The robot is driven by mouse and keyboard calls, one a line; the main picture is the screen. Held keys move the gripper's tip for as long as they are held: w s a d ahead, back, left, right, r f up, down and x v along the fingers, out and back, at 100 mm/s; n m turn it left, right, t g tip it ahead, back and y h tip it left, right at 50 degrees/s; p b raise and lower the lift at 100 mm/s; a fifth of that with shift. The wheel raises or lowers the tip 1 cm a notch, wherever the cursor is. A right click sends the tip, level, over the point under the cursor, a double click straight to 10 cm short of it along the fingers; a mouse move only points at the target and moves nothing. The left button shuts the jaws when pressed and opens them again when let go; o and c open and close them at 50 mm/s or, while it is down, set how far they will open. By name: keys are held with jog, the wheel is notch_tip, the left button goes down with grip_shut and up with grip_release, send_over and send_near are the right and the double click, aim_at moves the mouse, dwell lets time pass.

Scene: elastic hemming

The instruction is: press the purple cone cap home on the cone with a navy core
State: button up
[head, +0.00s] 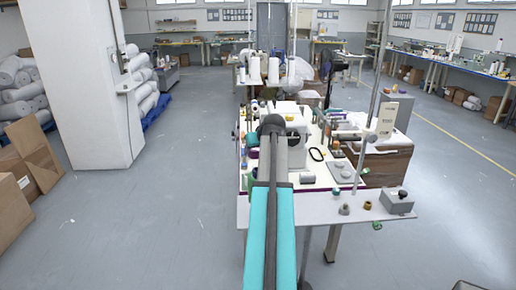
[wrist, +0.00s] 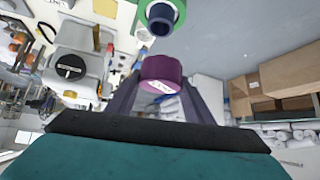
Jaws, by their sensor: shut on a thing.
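The purple cone cap (wrist: 162,72), with a small white label, is in the middle of the wrist view. My gripper (wrist: 165,92) is shut on it, with a dark grey finger on each side. The cone with a navy core (wrist: 160,18) is at the top of the wrist view. Its green thread surrounds the dark blue core, and the frame edge cuts it off. The cap and the cone appear apart, with a gap between them in the picture; I cannot tell the true distance. In the head view my arm hides the gripper.
The white sewing table (head: 315,208) holds a sewing machine (head: 292,122), small parts and a grey box (head: 397,202) at its front right corner. A thin upright pole stands at the table's right. Cardboard boxes (wrist: 280,78) show at right in the wrist view. Floor left of the table is clear.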

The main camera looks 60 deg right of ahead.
jog(key=shift+s+d+r, duration=0.1)
jog(key=shift+s+d, duration=0.25)
jog(key=shift+s, duration=0.05)
jog(key=shift+f+b, duration=1.75)
jog(key=shift+f, duration=1.15)
jog(key=shift+s+f, duration=0.1)
jog(key=shift+f, duration=2)
dwell(1.6)
jog(key=o, duration=1)
jog(key=shift+c, duration=0.2)
